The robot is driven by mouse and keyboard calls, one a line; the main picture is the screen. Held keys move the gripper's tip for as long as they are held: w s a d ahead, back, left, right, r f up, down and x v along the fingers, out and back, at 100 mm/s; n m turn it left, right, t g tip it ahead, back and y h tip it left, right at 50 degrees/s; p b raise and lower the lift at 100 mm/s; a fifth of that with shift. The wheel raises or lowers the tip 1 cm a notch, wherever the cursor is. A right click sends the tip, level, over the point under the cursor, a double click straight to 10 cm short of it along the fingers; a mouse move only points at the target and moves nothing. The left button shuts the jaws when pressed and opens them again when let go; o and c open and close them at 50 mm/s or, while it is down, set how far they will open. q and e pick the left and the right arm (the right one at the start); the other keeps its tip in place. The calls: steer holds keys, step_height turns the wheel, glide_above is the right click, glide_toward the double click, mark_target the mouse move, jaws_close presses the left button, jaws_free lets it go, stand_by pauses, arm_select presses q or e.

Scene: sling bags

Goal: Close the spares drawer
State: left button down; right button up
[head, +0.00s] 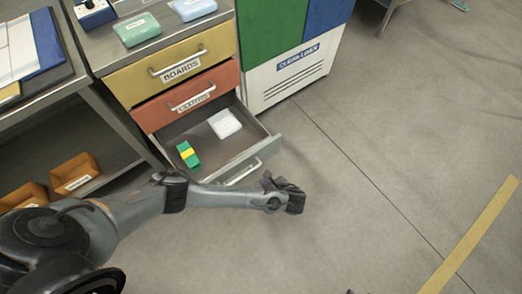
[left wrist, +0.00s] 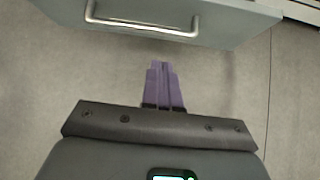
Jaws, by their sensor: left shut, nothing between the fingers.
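The grey bottom drawer (head: 262,152) of the cabinet is pulled open; its label does not show, so I cannot read whether it says spares. Its bar handle (head: 243,172) is on the front face, partly behind my left arm. Inside lie a green and yellow block (head: 188,154) and a white item (head: 224,123). My left gripper (head: 296,199) is shut and empty, out in front of the drawer front and apart from it. In the left wrist view its purple fingers (left wrist: 163,86) are together, pointing towards the drawer face (left wrist: 220,18), below the handle (left wrist: 140,26).
Above, the yellow boards drawer (head: 150,83) and the orange-red cloths drawer (head: 215,85) are shut. A clean linen bin (head: 285,88) stands right of the cabinet. Orange bins (head: 75,168) sit on a low shelf at left. The floor to the right is clear.

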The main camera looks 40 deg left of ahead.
arm_select(q)
step_height(320, 180, up, 3)
steer(key=w, duration=0.3)
steer(key=b, duration=0.6)
glide_toward(249, 158)
steer(key=f, duration=0.1)
steer(key=a+f, duration=0.1)
steer(key=f, duration=0.1)
steer(key=a+f, duration=0.1)
steer(key=shift+w+a+f, duration=0.2)
steer(key=shift+w+a, duration=0.05)
steer(key=shift+w, duration=0.05)
steer(key=shift+w+a, duration=0.1)
steer(key=shift+a, duration=0.25)
steer(key=shift+w+a+r, duration=0.15)
steer(key=shift+a, duration=0.2)
arm_select(e)
step_height(249, 158, down, 5)
steer(key=shift+s+d+f, duration=0.1)
steer(key=shift+s+f, duration=0.05)
steer(key=shift+f, duration=0.05)
